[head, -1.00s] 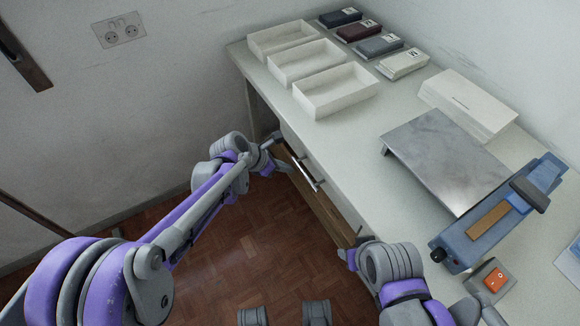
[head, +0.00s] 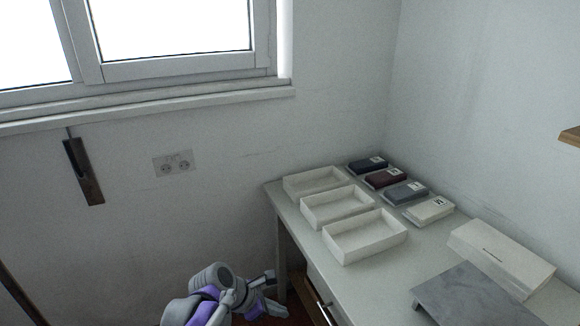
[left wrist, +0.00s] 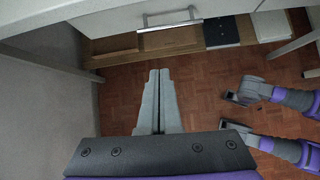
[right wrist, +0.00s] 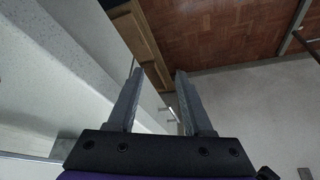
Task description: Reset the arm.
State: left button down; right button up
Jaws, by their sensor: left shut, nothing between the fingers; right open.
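My left gripper (head: 277,292) is at the bottom of the head view, low beside the desk's front left leg. The left wrist view shows its fingers (left wrist: 158,76) pressed together with nothing between them, over the floor and in front of the drawer (left wrist: 140,22) with its metal handle (left wrist: 170,20). My right gripper (right wrist: 158,75) is outside the head view. The right wrist view shows its two fingers apart and empty, close to the pale desk and above the floor.
The pale desk (head: 290,212) holds three white open trays (head: 362,250), several small packs (head: 403,193), a white box (head: 500,255) and a grey metal plate (head: 465,298). A window and wall socket (head: 174,164) are behind. Open floor (left wrist: 200,85) lies below.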

pick_arm(q)
jog(key=s+a+f+m+t+y, duration=0.1)
jog(key=s+a+m+y, duration=0.1)
jog(key=s+a+m, duration=0.45)
jog(key=s+a+f+m+y, duration=0.1)
jog(key=s+a+m+y, duration=0.25)
jog(key=s+m, duration=0.55)
jog(key=s+a+f+m+t+y, duration=0.1)
jog(key=s+a+m, duration=0.4)
jog(key=s+m, duration=0.3)
notch_tip(320, 180, up, 14)
jog(key=w+n+p, duration=0.1)
jog(key=w+p, duration=0.1)
jog(key=p, duration=1.1)
pick_arm(e)
notch_tip(320, 180, up, 14)
jog(key=w, duration=0.2)
jog(key=shift+r+t, duration=0.15)
jog(key=shift+t, duration=0.15)
pick_arm(q)
jog(key=shift+s+n, duration=0.15)
jog(key=shift+n, duration=0.1)
jog(key=shift+d, duration=0.1)
pick_arm(e)
jog(key=shift+s, duration=0.15)
